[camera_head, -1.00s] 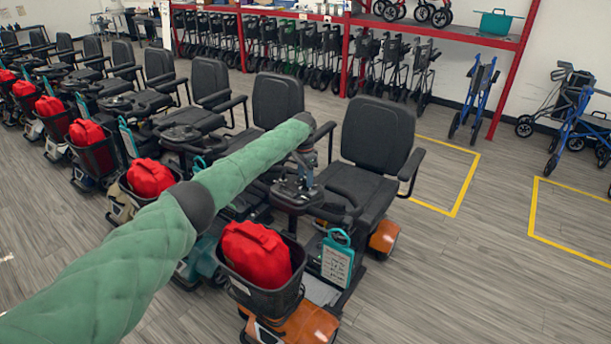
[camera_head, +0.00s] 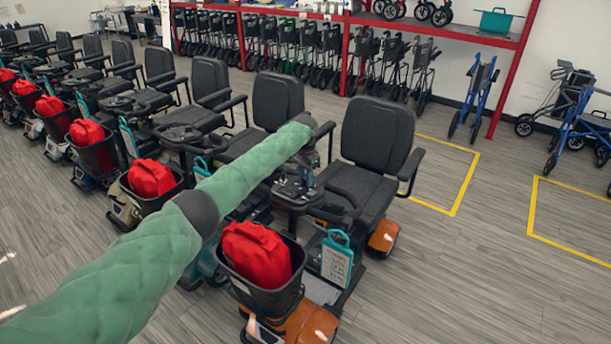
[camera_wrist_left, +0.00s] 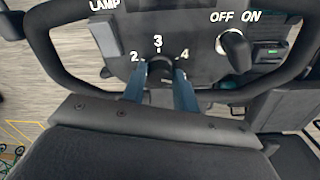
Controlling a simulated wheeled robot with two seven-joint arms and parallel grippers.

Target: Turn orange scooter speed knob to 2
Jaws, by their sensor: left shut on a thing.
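The orange scooter (camera_head: 311,322) stands at the right end of the front row, with orange fenders and a black basket. My left gripper (camera_head: 303,182) reaches down onto its control panel. In the left wrist view the dark speed knob (camera_wrist_left: 160,68) sits below the marks 2, 3 and 4 on the panel (camera_wrist_left: 193,40). The two blue fingers of my left gripper (camera_wrist_left: 161,86) are shut on the knob, one on each side. The knob's pointer is too dark to read. My right gripper is not in view.
An OFF/ON key switch (camera_wrist_left: 234,46) sits right of the knob, and the handlebar (camera_wrist_left: 45,45) loops around the panel. A red bag (camera_head: 257,254) fills the scooter's basket. Other scooters line up to the left.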

